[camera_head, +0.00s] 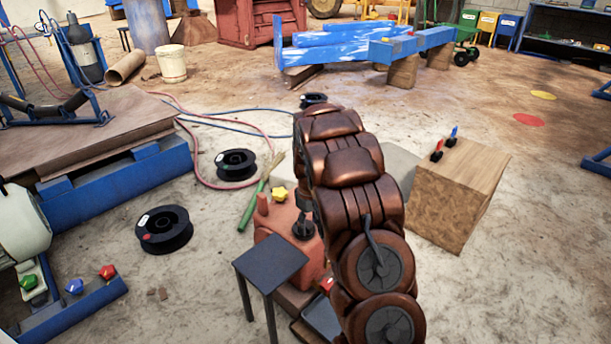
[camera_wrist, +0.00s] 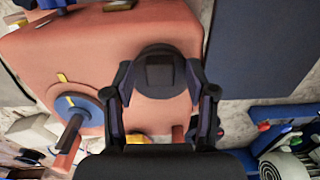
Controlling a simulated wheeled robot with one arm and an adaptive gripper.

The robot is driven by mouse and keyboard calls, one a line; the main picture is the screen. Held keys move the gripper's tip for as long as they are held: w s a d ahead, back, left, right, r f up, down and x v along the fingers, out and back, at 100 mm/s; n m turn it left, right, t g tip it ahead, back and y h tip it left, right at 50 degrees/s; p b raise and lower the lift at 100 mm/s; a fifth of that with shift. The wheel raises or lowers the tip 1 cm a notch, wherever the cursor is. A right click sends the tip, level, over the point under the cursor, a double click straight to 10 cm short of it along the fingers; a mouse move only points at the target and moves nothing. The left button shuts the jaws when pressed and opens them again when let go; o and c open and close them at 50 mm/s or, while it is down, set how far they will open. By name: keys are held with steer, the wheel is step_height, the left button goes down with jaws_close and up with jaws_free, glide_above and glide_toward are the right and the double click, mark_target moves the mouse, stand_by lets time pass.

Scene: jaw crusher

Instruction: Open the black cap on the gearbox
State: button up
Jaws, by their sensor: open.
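The gearbox (camera_head: 277,222) is an orange-red housing in front of me, partly hidden by my arm. In the wrist view the gearbox (camera_wrist: 85,50) fills much of the upper left. The black cap (camera_wrist: 160,72) is a dark round piece on its face, in the middle of the wrist view. In the head view the cap (camera_head: 304,229) is small and dark on the gearbox top. My gripper (camera_wrist: 159,80) is open, with one finger on each side of the cap. I cannot tell whether the fingers touch it.
A dark small table (camera_head: 270,258) stands close in front of the gearbox. A wooden block (camera_head: 455,205) stands to the right. Black spools (camera_head: 164,229) and hoses lie on the floor at left. Open floor lies further back.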

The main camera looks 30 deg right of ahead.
step_height(320, 180, up, 8)
steer(key=p, duration=0.3)
steer(key=shift+w+r, duration=0.15)
steer(key=shift+r, duration=0.1)
step_height(320, 180, up, 20)
steer(key=m+p, duration=0.1)
steer(key=p, duration=1.1)
glide_above(308, 225)
steer(key=s+a, duration=0.9)
steer(key=shift+s+a+r+g, duration=0.2)
steer(key=shift+a+r+g, duration=0.15)
steer(key=shift+a, duration=0.25)
